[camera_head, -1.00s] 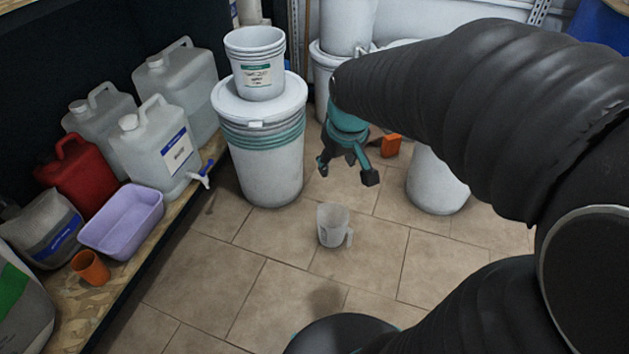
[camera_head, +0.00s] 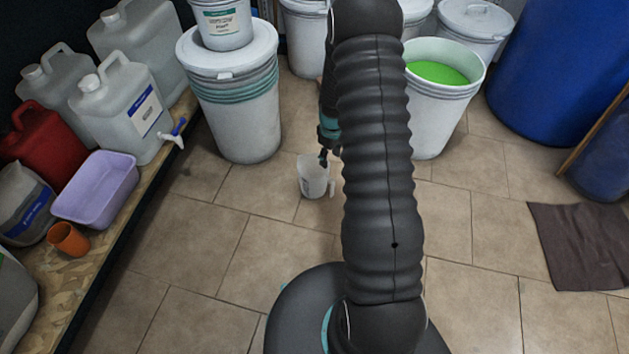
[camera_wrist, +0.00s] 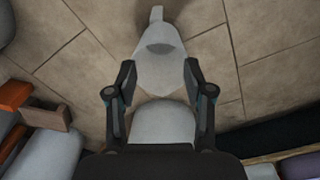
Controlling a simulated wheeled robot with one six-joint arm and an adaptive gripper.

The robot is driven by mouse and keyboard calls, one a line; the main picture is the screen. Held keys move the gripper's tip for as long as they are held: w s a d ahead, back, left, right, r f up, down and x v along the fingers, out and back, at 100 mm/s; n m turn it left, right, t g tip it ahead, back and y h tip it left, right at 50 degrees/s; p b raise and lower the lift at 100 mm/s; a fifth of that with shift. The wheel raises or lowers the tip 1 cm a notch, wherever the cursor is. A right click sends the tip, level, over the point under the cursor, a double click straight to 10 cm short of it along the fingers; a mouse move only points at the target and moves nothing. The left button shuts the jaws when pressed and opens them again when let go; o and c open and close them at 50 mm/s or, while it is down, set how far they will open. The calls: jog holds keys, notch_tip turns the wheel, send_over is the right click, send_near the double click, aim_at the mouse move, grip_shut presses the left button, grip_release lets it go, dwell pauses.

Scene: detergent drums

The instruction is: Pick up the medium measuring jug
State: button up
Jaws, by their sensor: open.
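The medium measuring jug (camera_head: 312,180) is a translucent whitish jug standing upright on the tiled floor, its handle to the right in the head view. In the wrist view the jug (camera_wrist: 160,62) lies ahead of and between the fingers, its handle toward the top. My gripper (camera_head: 324,156) is at the jug's far right side in the head view, partly hidden by my arm. In the wrist view my gripper (camera_wrist: 160,78) is open, with one finger on each side of the jug. I cannot tell whether the fingers touch it.
A white drum (camera_head: 240,125) stands behind the jug to the left. A bucket of green contents (camera_head: 432,115) stands to the right. A wooden shelf (camera_head: 100,250) at left holds canisters, a purple tub (camera_head: 95,190) and an orange jug (camera_head: 69,238). The floor in front is clear.

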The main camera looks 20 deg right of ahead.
aim_at(332, 196)
jog(key=f, duration=0.6)
jog(key=d+f, duration=0.1)
jog(key=f, duration=0.6)
jog(key=f+b, duration=0.1)
jog(key=f, duration=0.5)
jog(key=shift+s+d+f, duration=0.25)
jog(key=shift+s+f, duration=0.1)
jog(key=shift+f, duration=0.05)
grip_shut()
